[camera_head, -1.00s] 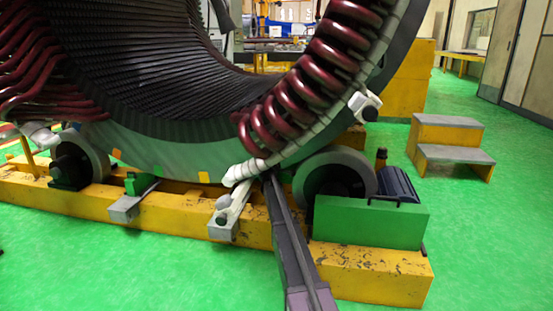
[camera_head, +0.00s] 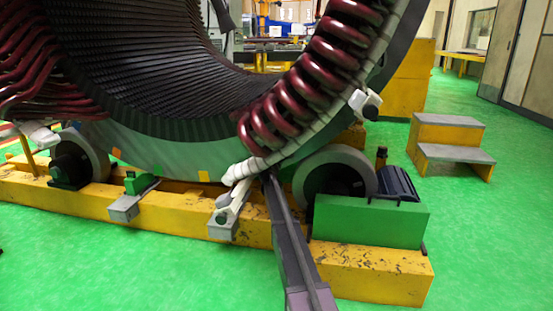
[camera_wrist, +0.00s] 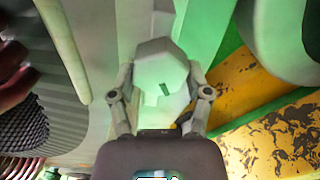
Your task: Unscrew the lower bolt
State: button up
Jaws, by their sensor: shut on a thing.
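In the wrist view, the bolt (camera_wrist: 160,68) has a pale, greenish-white hexagonal head with a small dark slot. My gripper (camera_wrist: 162,82) has one finger on each side of the head and is shut on it. The bolt sits beside the grey-green stator frame. In the head view, the stator (camera_head: 180,150) stands on a yellow base, with its dark slotted bore open to me. The bolt area lies at the low end of the white segmented ring (camera_head: 318,128). The gripper and bolt are too crowded there to tell apart clearly.
A grey roller (camera_head: 335,172) and a green box (camera_head: 370,222) stand on the yellow base (camera_head: 375,282) to the right. Dark red coils (camera_head: 298,98) curve above the ring. Another white bolt fitting (camera_head: 365,104) is higher right. Green floor is free in front.

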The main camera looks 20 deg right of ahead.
jog(key=n, duration=0.4)
jog(key=shift+w+n, duration=0.1)
jog(key=shift+n, duration=0.2)
jog(key=shift+d+f+n, duration=0.1)
jog(key=shift+n, duration=1.6)
jog(key=o, duration=1.2)
jog(key=shift+c, duration=0.2)
jog(key=shift+s, duration=0.2)
jog(key=v, duration=1.2)
